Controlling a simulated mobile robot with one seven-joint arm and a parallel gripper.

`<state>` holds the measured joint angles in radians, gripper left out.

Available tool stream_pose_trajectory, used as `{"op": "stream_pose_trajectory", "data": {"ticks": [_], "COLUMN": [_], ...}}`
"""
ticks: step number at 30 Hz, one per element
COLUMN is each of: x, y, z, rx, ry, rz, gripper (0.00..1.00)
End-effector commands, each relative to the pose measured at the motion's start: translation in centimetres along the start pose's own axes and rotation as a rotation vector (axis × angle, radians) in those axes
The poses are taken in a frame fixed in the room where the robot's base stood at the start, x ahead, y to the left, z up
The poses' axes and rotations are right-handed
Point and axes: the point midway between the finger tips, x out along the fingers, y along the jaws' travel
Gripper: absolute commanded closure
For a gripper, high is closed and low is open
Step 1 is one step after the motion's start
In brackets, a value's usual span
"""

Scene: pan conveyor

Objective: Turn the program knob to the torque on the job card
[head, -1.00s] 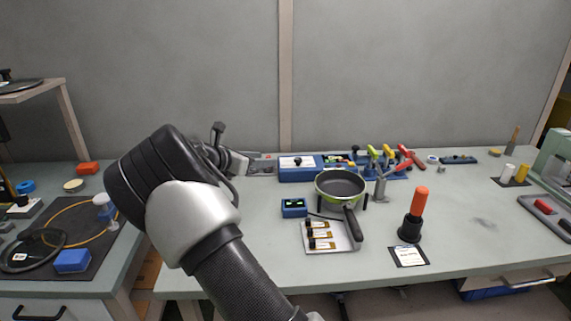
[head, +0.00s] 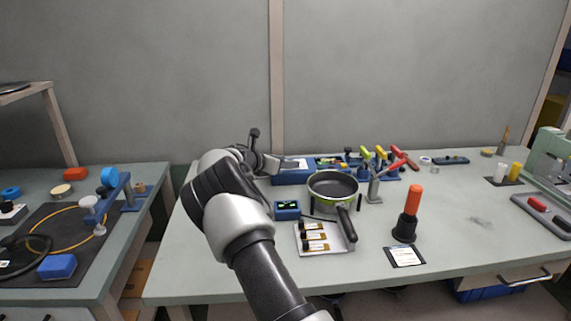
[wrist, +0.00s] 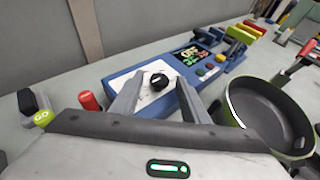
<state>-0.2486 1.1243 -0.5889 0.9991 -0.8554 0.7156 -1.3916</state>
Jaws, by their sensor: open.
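The black program knob (wrist: 158,81) sits on a white plate on the blue controller box (wrist: 119,78). In the wrist view the knob stands between the tips of my open gripper (wrist: 158,88), one finger on each side; I cannot tell if they touch it. In the head view my gripper (head: 272,164) is over the left part of the controller box (head: 290,181) and hides the knob. A lit display (wrist: 192,54) with small green and red marks is on the box, too small to read. A white printed card (head: 405,257) lies on the bench; its text is unreadable.
A frying pan (head: 333,188) stands just right of the controller. A small blue unit with a green display (head: 287,210), a tray (head: 325,246) and an orange-handled driver (head: 412,201) are nearer the front.

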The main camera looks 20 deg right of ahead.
Motion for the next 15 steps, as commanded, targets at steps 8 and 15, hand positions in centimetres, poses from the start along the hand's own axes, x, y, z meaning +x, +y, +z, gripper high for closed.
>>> {"op": "stream_pose_trajectory", "data": {"ticks": [8,15], "x": [0.08,0.05], "y": [0.01,0.01], "z": [-0.02,-0.01], "rx": [0.000,0.001], "ry": [0.000,0.000], "rz": [0.000,0.000], "gripper": [0.62,0.98]}}
